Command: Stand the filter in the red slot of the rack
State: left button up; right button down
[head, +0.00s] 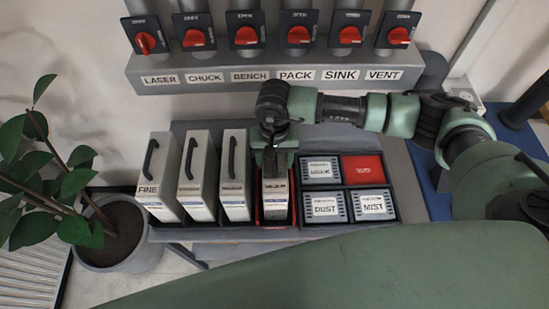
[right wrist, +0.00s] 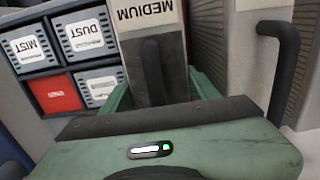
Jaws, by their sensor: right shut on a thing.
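The filter (head: 275,198) is a light grey upright slab with a black handle. In the right wrist view its label reads MEDIUM (right wrist: 145,13), and its dark handle (right wrist: 153,72) lies between my green fingers. My right gripper (head: 274,150) comes down from above and is shut on this filter. The filter stands upright within the red slot (head: 259,212) of the rack (head: 222,235), with red edging visible on both sides of it. Whether its base rests on the slot floor is hidden. My left gripper is in neither view.
Three similar filters stand left of the slot, including one marked FINE (head: 158,180). A black tray (head: 335,187) right of it holds grey cartridges and a red square (head: 363,169). Red-knobbed switches (head: 246,35) line the wall behind. A potted plant (head: 118,235) stands left.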

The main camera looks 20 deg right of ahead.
jog(key=shift+c, duration=2)
grip_release()
jog(key=shift+f, duration=0.1)
notch_tip(320, 180, up, 11)
jog(key=b, duration=0.4)
jog(key=shift+r, duration=0.65)
